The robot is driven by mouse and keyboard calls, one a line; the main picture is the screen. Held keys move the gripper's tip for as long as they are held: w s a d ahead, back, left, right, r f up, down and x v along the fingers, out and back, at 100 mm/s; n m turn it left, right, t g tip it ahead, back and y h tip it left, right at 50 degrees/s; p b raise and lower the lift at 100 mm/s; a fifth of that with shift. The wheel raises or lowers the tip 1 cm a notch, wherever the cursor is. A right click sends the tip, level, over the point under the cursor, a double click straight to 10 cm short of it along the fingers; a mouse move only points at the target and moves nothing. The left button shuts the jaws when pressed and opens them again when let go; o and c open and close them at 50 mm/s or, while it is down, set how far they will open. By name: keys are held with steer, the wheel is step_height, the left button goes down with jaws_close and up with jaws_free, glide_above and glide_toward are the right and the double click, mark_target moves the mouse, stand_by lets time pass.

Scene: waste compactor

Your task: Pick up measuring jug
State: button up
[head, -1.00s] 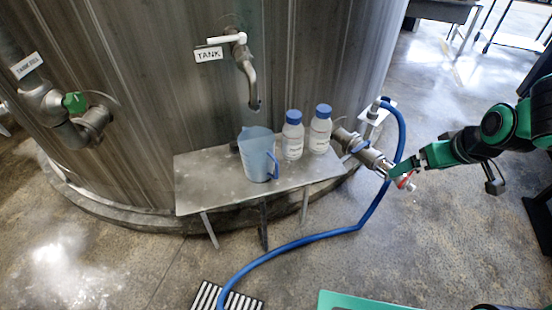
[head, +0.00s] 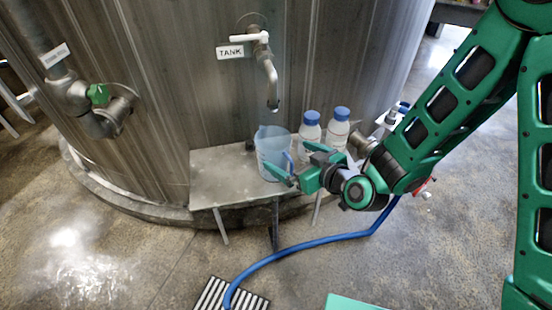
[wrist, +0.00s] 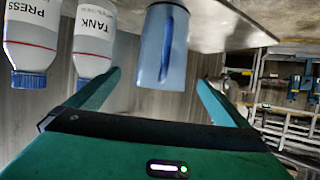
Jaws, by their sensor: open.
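The measuring jug (head: 270,150) is translucent blue and stands upright on a small metal shelf under the tank tap. Its darker blue handle faces my gripper. In the wrist view the jug (wrist: 152,48) appears upside down, between and beyond my two fingers. My green gripper (head: 287,165) is open at the jug's right side. I cannot tell whether a finger touches the jug. In the wrist view my gripper (wrist: 158,82) shows its fingers spread wide with nothing held. Part of the jug's lower front is hidden by a finger in the head view.
Two white bottles with blue caps, one (head: 309,132) and another (head: 337,128), stand right of the jug, close to my gripper. The metal shelf (head: 215,185) is clear on its left. The tap (head: 268,75) hangs above. A blue hose (head: 300,246) runs across the floor.

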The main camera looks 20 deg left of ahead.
mark_target(275, 148)
steer(key=shift+x, duration=4.2)
steer(key=c, duration=1.7)
steer(key=shift+o, duration=0.2)
steer(key=shift+r, duration=0.15)
